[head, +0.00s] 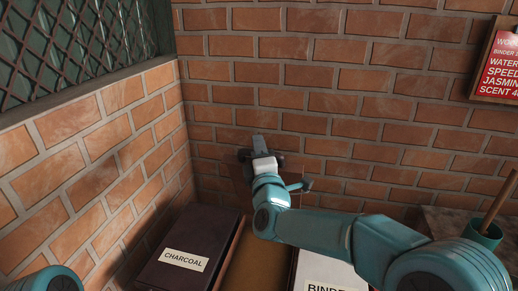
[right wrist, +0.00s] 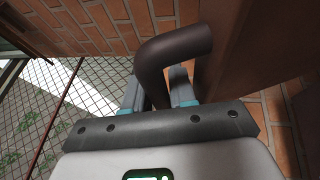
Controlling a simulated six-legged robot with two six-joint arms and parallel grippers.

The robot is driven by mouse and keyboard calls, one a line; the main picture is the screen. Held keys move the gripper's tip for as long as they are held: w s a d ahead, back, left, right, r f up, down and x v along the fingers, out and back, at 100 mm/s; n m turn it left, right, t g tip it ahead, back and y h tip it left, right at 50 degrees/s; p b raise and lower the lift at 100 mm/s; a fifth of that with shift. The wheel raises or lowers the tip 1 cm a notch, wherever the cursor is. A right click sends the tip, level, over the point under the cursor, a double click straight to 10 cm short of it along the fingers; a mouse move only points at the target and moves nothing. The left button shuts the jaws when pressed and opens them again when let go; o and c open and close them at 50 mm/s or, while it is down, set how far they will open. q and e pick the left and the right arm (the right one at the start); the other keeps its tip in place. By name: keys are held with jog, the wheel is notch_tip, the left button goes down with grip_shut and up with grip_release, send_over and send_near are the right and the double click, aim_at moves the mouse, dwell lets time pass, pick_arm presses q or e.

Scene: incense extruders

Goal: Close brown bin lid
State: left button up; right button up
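A brown panel (right wrist: 265,45), seemingly the raised lid, fills the upper right of the right wrist view. A thick dark bent handle (right wrist: 180,44) runs from it down between the fingers of my right gripper (right wrist: 158,90). The fingers sit close against both sides of the handle and appear shut on it. In the head view my right gripper (head: 258,146) is up by the back wall. Below it, a brown surface (head: 252,268) of the middle bin shows between the charcoal and binder bins; my arm hides part of it. My left gripper is out of view.
The dark charcoal bin (head: 165,245) stands left, the white binder bin (head: 325,268) right, partly behind my right arm. Brick walls (head: 400,110) close the back and left. A teal cup (head: 484,234) with a stick stands at far right. A red sign (head: 497,72) hangs above.

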grip_shut()
jog(key=s+a+f+n+t+y+b, duration=0.2)
jog(key=s+f+b, duration=0.6)
jog(key=b, duration=0.8)
jog(key=s+a+f+n+t+y+b, duration=0.2)
jog(key=s+f+b, duration=0.5)
jog(key=b, duration=0.9)
jog(key=s+a+n+t, duration=0.1)
jog(key=s, duration=0.1)
jog(key=shift+s+a+f+t+y, duration=0.3)
jog(key=shift+s+a+f, duration=0.05)
jog(key=shift+s+f, duration=0.05)
jog(key=shift+o, duration=1.2)
grip_release()
jog(key=b+v, duration=0.1)
jog(key=v, duration=1.5)
jog(key=shift+s+b, duration=0.15)
jog(key=shift+b, duration=0.25)
jog(key=shift+f, duration=0.1)
